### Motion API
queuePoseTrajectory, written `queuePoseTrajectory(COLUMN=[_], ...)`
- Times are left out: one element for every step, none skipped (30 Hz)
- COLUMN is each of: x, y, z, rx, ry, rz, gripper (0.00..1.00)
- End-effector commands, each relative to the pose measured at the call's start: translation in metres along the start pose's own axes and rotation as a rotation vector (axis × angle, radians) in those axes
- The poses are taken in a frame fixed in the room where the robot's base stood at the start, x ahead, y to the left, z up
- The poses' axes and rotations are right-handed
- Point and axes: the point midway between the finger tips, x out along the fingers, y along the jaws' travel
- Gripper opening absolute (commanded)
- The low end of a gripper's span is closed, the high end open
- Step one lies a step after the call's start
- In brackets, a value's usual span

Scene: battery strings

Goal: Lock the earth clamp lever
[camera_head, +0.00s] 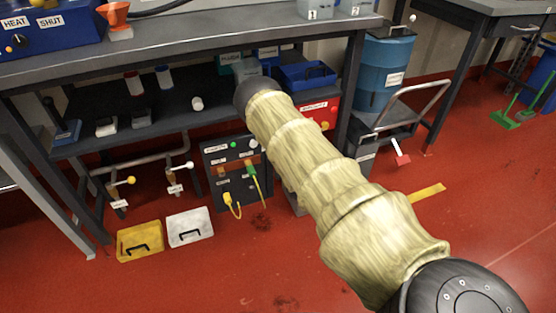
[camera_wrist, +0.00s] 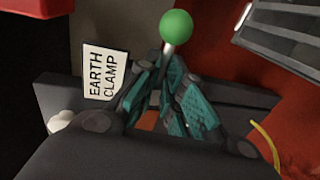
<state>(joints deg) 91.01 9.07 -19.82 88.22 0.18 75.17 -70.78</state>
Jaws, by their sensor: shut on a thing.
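In the wrist view, the earth clamp lever is a thin metal rod topped by a green ball (camera_wrist: 176,26). It stands up between the teal fingers of my gripper (camera_wrist: 168,98). The gripper is shut on the lever, below the ball. A white label reading EARTH CLAMP (camera_wrist: 104,71) is just left of the lever. The fingers hide the lever's lower part and pivot. In the head view, my arm hides the lever and my gripper.
A dark workbench (camera_head: 190,55) with a lower shelf spans the left. Under it are a dark panel with cables (camera_head: 232,172), a yellow box (camera_head: 139,241) and a white box (camera_head: 190,227). A blue drum (camera_head: 385,70) stands at right. Red floor (camera_head: 480,190) is largely open at right.

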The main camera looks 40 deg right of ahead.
Motion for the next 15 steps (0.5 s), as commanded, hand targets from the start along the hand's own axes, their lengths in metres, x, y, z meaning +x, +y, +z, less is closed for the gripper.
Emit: queuePoseTrajectory(x=[-0.0005,-0.0005,-0.0005,-0.0005,-0.0005,-0.0005,-0.0005,-0.0005,-0.0005,-0.0005,-0.0005,-0.0005,-0.0004,-0.0004,-0.0003], y=[-0.0012,-0.0013,-0.0013,-0.0013,-0.0013,-0.0013,-0.0013,-0.0013,-0.0013,-0.0012,-0.0012,-0.0011,-0.0009,-0.0009,-0.0008], z=[-0.0006,-0.0006,-0.0006,-0.0006,-0.0006,-0.0006,-0.0006,-0.0006,-0.0006,-0.0006,-0.0006,-0.0005,-0.0005,-0.0004,-0.0003], rx=[-0.003,-0.003,-0.003,-0.003,-0.003,-0.003,-0.003,-0.003,-0.003,-0.003,-0.003,-0.002,-0.002,-0.002,-0.002], ry=[0.001,0.001,0.001,0.001,0.001,0.001,0.001,0.001,0.001,0.001,0.001,0.001,0.001,0.001,0.001], rz=[-0.002,-0.002,-0.002,-0.002,-0.002,-0.002,-0.002,-0.002,-0.002,-0.002,-0.002,-0.002,-0.002,-0.002,-0.001], gripper=[0.00,0.00,0.00,0.00,0.00,0.00,0.00,0.00,0.13,0.19,0.24,0.31,0.31,0.31,0.31])
